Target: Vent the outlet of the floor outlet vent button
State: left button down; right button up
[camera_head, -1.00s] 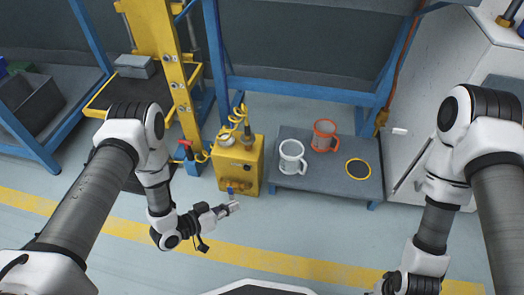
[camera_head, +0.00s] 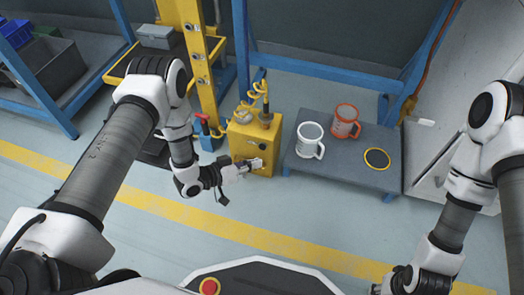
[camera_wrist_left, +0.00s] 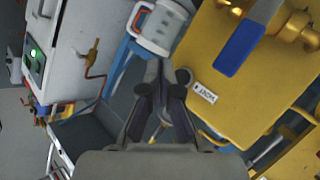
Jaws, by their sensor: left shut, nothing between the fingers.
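A yellow box (camera_head: 240,140) with a coiled yellow hose on top stands on the floor. In the left wrist view, the yellow box (camera_wrist_left: 245,85) carries a brass valve (camera_wrist_left: 298,27) with a blue lever (camera_wrist_left: 240,47) and a small white label (camera_wrist_left: 204,92). I cannot make out a vent button for certain. My right gripper (camera_head: 378,289) is barely visible at the bottom edge.
A yellow post (camera_head: 205,85) stands behind the box. The floor in front is clear, with a yellow stripe (camera_head: 250,232).

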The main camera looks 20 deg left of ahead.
aim_at(262, 147)
pick_arm(q)
jog(key=shift+w, duration=1.35)
dwell(0.3)
jog(key=shift+w, duration=0.4)
jog(key=shift+w+b, duration=0.35)
dwell(1.5)
jog(key=shift+s+r, duration=0.1)
dwell(1.4)
jog(key=shift+s+p, duration=0.5)
jog(key=shift+s, duration=0.2)
